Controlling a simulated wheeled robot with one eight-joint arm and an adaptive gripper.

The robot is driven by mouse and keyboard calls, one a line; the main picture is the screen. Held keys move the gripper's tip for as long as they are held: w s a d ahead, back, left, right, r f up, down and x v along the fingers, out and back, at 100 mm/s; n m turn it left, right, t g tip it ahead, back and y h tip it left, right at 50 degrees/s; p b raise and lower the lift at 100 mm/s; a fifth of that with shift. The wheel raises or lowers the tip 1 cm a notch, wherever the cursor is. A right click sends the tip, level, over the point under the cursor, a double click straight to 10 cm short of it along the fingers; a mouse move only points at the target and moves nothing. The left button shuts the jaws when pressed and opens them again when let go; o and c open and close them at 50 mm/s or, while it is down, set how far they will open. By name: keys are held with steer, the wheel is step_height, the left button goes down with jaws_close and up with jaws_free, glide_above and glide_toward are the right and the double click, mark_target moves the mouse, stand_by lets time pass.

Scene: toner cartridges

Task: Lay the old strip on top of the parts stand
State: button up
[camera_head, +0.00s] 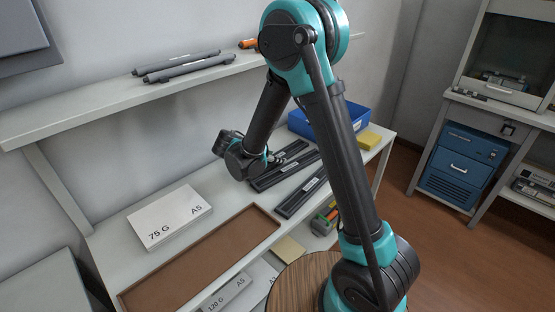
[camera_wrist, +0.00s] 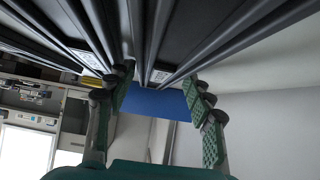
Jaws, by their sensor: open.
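Several long dark strips with small white labels lie side by side on the white table, among them a front strip (camera_head: 301,198) and a middle strip (camera_head: 284,174). I cannot tell which one is the old strip. In the wrist view the dark strips (camera_wrist: 190,40) fill the top, close to my fingers. My gripper (camera_wrist: 160,90) is open, with green pads apart and nothing clearly held between them. In the head view my gripper (camera_head: 272,160) is partly hidden by my arm, by the strips' left ends. I cannot make out which thing is the parts stand.
A blue bin (camera_head: 355,117) and a yellow block (camera_head: 369,140) stand at the table's far right. A white paper pack (camera_head: 170,217) and a brown tray (camera_head: 133,296) lie to the left. Dark cylinders (camera_head: 190,68) rest on the wall shelf (camera_head: 70,104) above.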

steer(key=shift+c, duration=0.5)
steer(key=c, duration=0.9)
steer(key=shift+o, duration=0.2)
steer(key=shift+r, duration=0.75)
step_height(320, 180, up, 8)
steer(key=a+f, duration=0.3)
steer(key=s+a+f, duration=0.1)
steer(key=a, duration=0.1)
steer(key=shift+f, duration=2.65)
